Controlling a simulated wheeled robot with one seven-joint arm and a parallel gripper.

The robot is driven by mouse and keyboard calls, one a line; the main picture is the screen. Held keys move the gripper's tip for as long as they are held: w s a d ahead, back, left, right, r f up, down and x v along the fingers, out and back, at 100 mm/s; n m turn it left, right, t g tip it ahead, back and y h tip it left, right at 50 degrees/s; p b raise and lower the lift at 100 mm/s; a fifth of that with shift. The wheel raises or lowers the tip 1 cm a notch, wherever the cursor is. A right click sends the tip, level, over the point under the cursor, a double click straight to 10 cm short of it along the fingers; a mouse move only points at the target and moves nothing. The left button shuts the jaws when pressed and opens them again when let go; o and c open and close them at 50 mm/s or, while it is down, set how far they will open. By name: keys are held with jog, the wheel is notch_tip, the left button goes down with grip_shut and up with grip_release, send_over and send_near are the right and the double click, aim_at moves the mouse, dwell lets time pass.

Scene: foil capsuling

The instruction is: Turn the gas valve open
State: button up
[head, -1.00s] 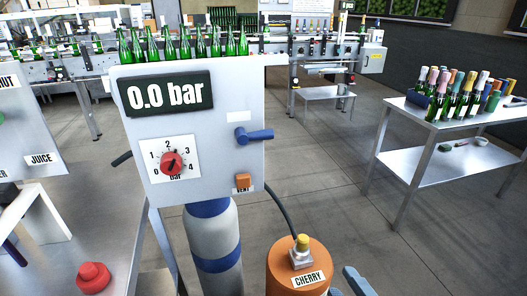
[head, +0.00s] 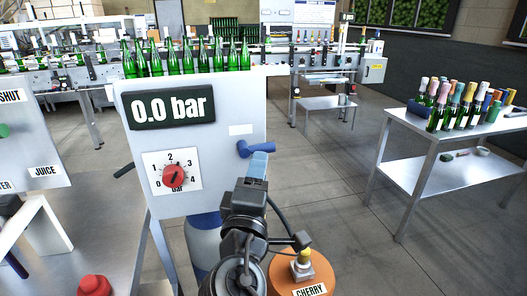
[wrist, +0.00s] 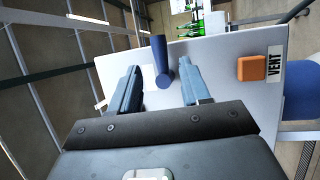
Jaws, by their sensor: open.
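The blue gas valve handle (head: 257,149) sticks out at the right side of the grey panel (head: 225,190), pointing right in the head view. In the wrist view the blue handle (wrist: 161,62) shows between and just beyond my two fingertips. My gripper (head: 258,165) is open, its blue-grey fingers just below and in front of the handle in the head view. In the wrist view my gripper (wrist: 160,78) has a finger on each side of the handle's line, with clear gaps and no contact that I can see. The display (head: 172,108) reads 0.0 bar.
A red knob (head: 174,176) sits on a numbered dial on the panel. An orange button (wrist: 252,68) beside a VENT label shows in the wrist view. An orange CHERRY cylinder (head: 288,277) stands below my arm. A table with bottles (head: 430,148) stands at the right.

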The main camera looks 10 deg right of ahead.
aim_at(256, 148)
jog(key=p+x, duration=0.1)
jog(key=x, duration=0.5)
jog(key=shift+w, duration=0.1)
grip_shut()
dwell(0.3)
